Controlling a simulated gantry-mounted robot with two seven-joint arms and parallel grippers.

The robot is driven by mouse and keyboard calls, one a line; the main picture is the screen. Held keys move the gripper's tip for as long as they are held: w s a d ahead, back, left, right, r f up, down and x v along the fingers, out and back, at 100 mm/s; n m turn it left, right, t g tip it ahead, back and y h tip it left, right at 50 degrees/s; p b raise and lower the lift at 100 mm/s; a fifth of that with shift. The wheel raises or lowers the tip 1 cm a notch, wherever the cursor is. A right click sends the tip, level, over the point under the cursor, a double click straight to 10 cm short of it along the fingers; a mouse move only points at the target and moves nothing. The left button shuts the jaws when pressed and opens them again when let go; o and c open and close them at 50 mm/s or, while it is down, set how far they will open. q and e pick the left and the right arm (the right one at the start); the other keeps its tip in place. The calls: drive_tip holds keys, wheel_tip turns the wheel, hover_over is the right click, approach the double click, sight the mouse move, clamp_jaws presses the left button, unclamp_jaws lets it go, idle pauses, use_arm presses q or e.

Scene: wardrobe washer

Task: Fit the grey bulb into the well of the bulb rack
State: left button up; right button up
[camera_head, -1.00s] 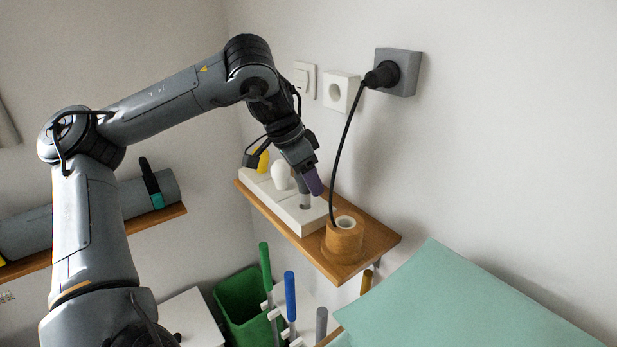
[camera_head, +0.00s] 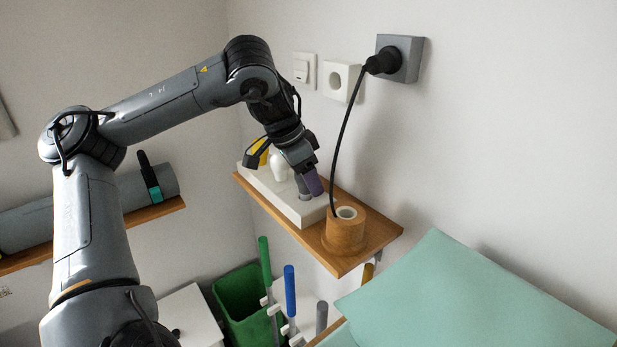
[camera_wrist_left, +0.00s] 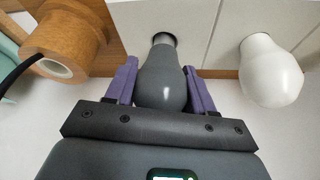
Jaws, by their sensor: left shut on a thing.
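The grey bulb (camera_wrist_left: 162,75) is held by its round body between the two purple fingers of my left gripper (camera_wrist_left: 162,88). In the head view the left gripper (camera_head: 312,186) is over the near part of the white bulb rack (camera_head: 302,213), with the grey bulb (camera_head: 302,187) partly hidden beside it. In the left wrist view the bulb's narrow end meets a dark round well (camera_wrist_left: 163,39) in the rack; how deep it sits I cannot tell. A white bulb (camera_wrist_left: 268,72) stands in the rack beside it. My right gripper is not in view.
A wooden spool-shaped holder (camera_head: 345,236) stands close by on the wooden shelf (camera_head: 375,240). A black cable hangs from the wall plug (camera_head: 383,62) into it. A yellow and black object (camera_head: 258,152) is at the rack's far end.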

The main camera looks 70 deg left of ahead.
use_arm(q)
drive_tip(key=shift+f+b, duration=0.6)
drive_tip(key=shift+f, duration=0.2)
drive_tip(key=o, duration=1.1)
drive_tip(key=shift+r, duration=0.1)
drive_tip(key=p+v, duration=0.2)
drive_tip(key=v, duration=0.8)
drive_tip(key=shift+r, duration=0.35)
drive_tip(key=shift+s, duration=0.2)
